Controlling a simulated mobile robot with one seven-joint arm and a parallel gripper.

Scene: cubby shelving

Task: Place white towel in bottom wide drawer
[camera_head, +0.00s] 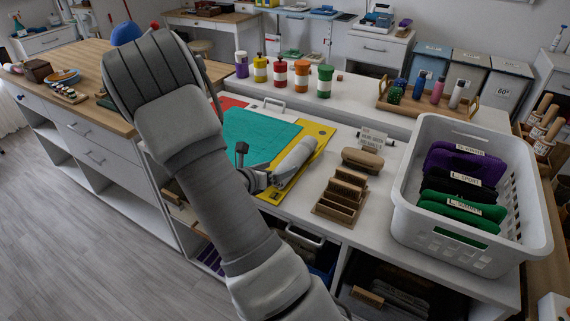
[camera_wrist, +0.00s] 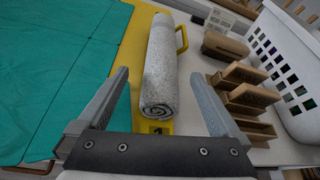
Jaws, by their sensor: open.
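The white towel (camera_head: 296,160) is a rolled, speckled light-grey bundle lying on a yellow board on the white counter. In the wrist view the towel (camera_wrist: 160,70) lies lengthwise ahead, between the lines of my two fingers. My gripper (camera_wrist: 158,76) is open and empty, with one finger on each side of the towel's near end; I cannot tell the exact gap. In the head view my gripper (camera_head: 256,168) is at the towel's left, partly hidden by my arm. On the left wooden-topped unit, a lower wide drawer (camera_head: 98,157) with a bar handle looks shut.
A teal cloth (camera_head: 262,135) lies left of the towel. A wooden brush (camera_head: 362,160) and a stepped wooden rack (camera_head: 342,194) stand to its right, then a white basket (camera_head: 405,202) with folded fabrics. Paint bottles (camera_head: 302,74) line the back. The floor (camera_head: 60,215) at left is clear.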

